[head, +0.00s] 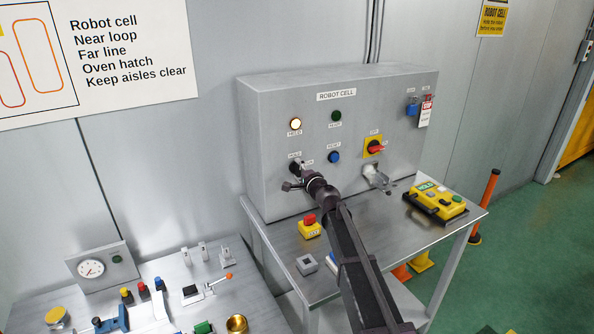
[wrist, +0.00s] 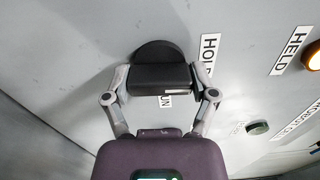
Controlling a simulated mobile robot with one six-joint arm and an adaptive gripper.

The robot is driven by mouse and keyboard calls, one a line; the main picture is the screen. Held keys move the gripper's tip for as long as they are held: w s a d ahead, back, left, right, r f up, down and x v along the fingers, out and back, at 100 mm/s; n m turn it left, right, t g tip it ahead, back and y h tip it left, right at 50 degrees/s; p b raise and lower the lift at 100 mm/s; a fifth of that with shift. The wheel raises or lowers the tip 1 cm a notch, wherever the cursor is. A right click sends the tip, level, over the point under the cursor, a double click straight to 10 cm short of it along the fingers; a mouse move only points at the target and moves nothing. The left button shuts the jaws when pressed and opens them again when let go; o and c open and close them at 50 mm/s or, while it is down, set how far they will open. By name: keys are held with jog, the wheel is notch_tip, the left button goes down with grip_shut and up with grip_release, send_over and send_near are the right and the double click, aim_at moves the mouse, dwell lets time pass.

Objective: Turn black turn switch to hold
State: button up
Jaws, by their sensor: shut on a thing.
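The black turn switch (head: 294,166) is on the left of the grey ROBOT CELL panel, under the HELD lamp. In the wrist view its black bar handle (wrist: 158,78) lies level across the picture, in front of a round black base. The HOLD label (wrist: 208,60) is at the bar's right end; the RUN label (wrist: 166,101) is partly hidden below it. My gripper (wrist: 158,84) is shut on the bar, one finger at each end. In the head view my gripper (head: 294,180) hides part of the switch.
The HELD lamp (head: 295,124) glows. A dark green lamp (head: 336,116), a blue button (head: 334,157) and a red switch on yellow (head: 375,147) share the panel. A red-and-yellow button box (head: 310,226) and a yellow pendant (head: 437,200) are on the shelf below.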

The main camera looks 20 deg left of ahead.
jog(key=shift+s+d+n, duration=0.1)
jog(key=shift+d+n, duration=0.1)
jog(key=shift+n, duration=0.3)
jog(key=o, duration=1)
jog(key=shift+o, duration=0.2)
jog(key=shift+a, duration=0.1)
jog(key=v, duration=1.2)
